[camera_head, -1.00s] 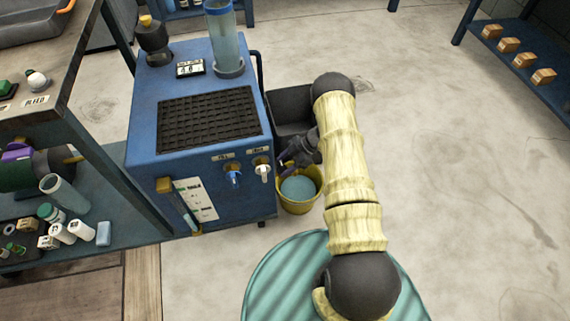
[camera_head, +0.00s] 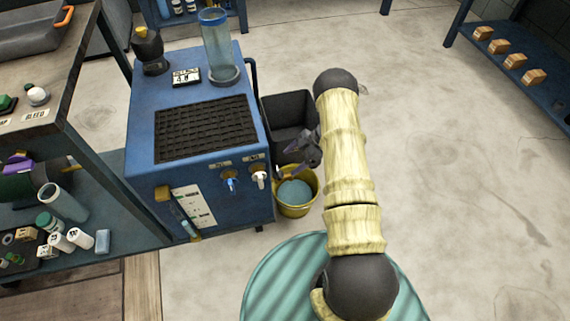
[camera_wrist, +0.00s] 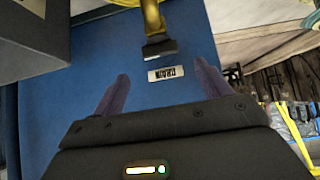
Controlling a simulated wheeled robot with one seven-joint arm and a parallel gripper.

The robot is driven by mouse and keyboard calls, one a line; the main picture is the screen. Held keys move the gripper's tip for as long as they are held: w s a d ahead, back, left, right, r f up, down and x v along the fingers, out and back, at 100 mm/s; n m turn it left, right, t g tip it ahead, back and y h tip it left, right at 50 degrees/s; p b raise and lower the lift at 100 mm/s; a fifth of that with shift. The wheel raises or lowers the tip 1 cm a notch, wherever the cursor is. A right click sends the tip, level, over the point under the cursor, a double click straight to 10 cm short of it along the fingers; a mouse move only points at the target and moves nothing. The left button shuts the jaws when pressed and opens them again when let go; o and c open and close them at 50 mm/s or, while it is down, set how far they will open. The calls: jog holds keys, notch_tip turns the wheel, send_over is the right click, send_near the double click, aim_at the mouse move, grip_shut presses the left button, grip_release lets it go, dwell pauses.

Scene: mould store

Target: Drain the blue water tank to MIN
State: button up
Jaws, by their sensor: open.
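The blue water tank (camera_head: 215,95) stands left of my arm. Its front has a sight gauge on a white plate (camera_head: 195,206); the marks are too small to read. In the wrist view a DRAIN label (camera_wrist: 166,73) shows upside down on a blue panel (camera_wrist: 110,45). A yellow lever-like part (camera_wrist: 153,20) with a dark end lies just above the label in that view. My gripper (camera_head: 306,158) is beside the tank's right side, above a yellow bucket (camera_head: 297,208) holding bluish water. In the wrist view its purple fingers (camera_wrist: 162,88) are apart and empty.
A blue tap (camera_head: 231,183) and a white tap (camera_head: 259,178) are on the tank's front. A dark bin (camera_head: 287,112) stands behind the bucket. A cluttered workbench (camera_head: 75,85) is at left. The floor (camera_head: 460,190) at right is clear.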

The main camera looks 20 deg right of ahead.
jog(key=p+v, duration=0.2)
jog(key=v, duration=0.8)
jog(key=shift+d+r, duration=0.2)
jog(key=w+a+r+m+t+h, duration=0.1)
jog(key=w+r+m+t+h, duration=0.3)
jog(key=r, duration=0.6)
jog(key=w+a+r+m+t+h, duration=0.2)
jog(key=w+r+m+t, duration=0.3)
jog(key=r, duration=0.5)
jog(key=s+a+r+m+g+h, duration=0.1)
jog(key=s+a+r+m+g, duration=0.15)
jog(key=s, duration=0.75)
jog(key=s+a+r+m+g+h, duration=0.1)
jog(key=s+a+r+m+g, duration=0.2)
jog(key=s, duration=0.7)
jog(key=s+a+r+m+g+h, duration=0.1)
jog(key=s+a+r+m, duration=0.2)
jog(key=s, duration=0.7)
jog(key=w+p+v, duration=0.3)
jog(key=p+v, duration=1.3)
jog(key=p, duration=0.1)
jog(key=w+r+p+v, duration=0.1)
jog(key=w+p+v, duration=0.2)
jog(key=p+v, duration=1.3)
jog(key=shift+a+r+m+p, duration=0.35)
jog(key=shift+a+r+p, duration=0.1)
jog(key=shift+p, duration=0.45)
